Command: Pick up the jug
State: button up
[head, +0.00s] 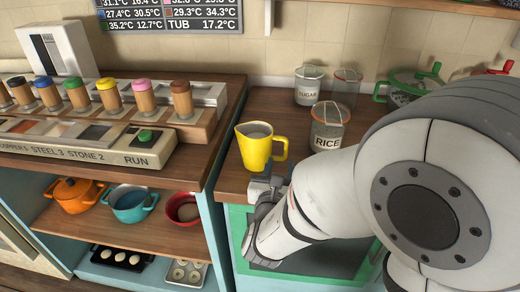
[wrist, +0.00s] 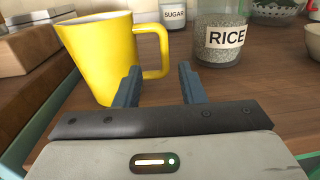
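The yellow jug (head: 255,147) stands upright on the wooden counter, near its front edge, with its handle toward the right. In the wrist view the jug (wrist: 100,58) fills the left side, and its handle shows just beyond my gripper's fingers. My gripper (wrist: 160,85) is open, with a clear gap between its two blue-grey fingers and nothing held. The left finger overlaps the jug's lower right side in the picture; I cannot tell whether it touches. In the head view my gripper (head: 265,186) is at the counter's front edge, just below the jug, partly hidden by my arm.
A rice jar (head: 328,128) stands right of the jug, with a sugar jar (head: 308,88) behind. A green colander (head: 405,88) is at the back right. A wooden rack with coloured-topped cylinders (head: 147,97) is at left. Pots, including an orange one (head: 75,196), sit on a lower shelf.

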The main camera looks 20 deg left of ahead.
aim_at(285, 154)
jog(key=w, duration=0.6)
jog(key=shift+w+a+f, duration=0.1)
jog(key=shift+w+a, duration=0.2)
jog(key=shift+w, duration=0.1)
grip_shut()
dwell(1.0)
